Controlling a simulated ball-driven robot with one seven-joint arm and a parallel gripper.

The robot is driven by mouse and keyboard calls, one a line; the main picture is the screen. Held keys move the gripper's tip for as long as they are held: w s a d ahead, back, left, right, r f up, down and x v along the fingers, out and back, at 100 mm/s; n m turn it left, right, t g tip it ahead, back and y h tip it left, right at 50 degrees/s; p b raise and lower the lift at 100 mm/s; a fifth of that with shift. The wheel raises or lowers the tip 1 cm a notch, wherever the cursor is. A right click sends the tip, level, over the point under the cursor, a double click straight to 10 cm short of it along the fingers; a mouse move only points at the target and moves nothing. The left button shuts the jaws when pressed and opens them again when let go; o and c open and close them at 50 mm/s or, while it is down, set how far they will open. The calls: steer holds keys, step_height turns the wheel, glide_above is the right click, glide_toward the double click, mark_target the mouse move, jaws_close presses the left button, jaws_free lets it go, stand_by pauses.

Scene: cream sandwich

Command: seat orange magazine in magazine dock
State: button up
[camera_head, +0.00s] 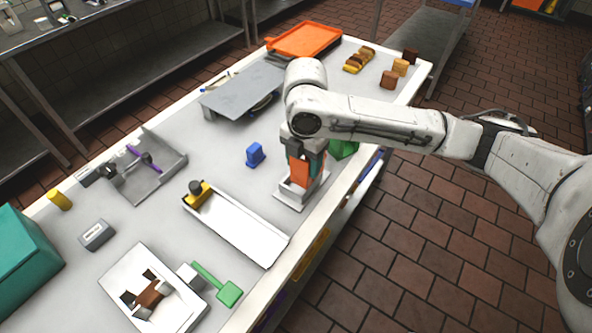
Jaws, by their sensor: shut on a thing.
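The orange magazine (299,173) is an upright orange block between the fingers of my gripper (303,160), which is shut on it. A teal part shows just to its right. The magazine dock (289,196) looks to be the small white open-topped holder directly below, near the table's right edge. The magazine's lower end is at or inside the dock's opening. The dock's near wall and the gripper hide whether it touches the bottom.
A blue block (255,154) stands left of the dock. A long white tray (243,232) lies in front, with a yellow and dark piece at its far end. A green object (343,149) sits close behind my gripper. A grey raised plate (243,90) stands further back.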

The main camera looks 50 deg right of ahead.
mark_target(296, 174)
steer(key=shift+w+a+f, duration=0.3)
steer(key=shift+w+f, duration=0.25)
steer(key=shift+f, duration=0.2)
steer(key=shift+w+a+f, duration=0.1)
steer(key=shift+w+f, duration=0.1)
steer(key=shift+f, duration=1.6)
steer(key=shift+c, duration=0.6)
steer(key=o, duration=1.3)
steer(key=shift+c, duration=0.2)
step_height(296, 174, up, 12)
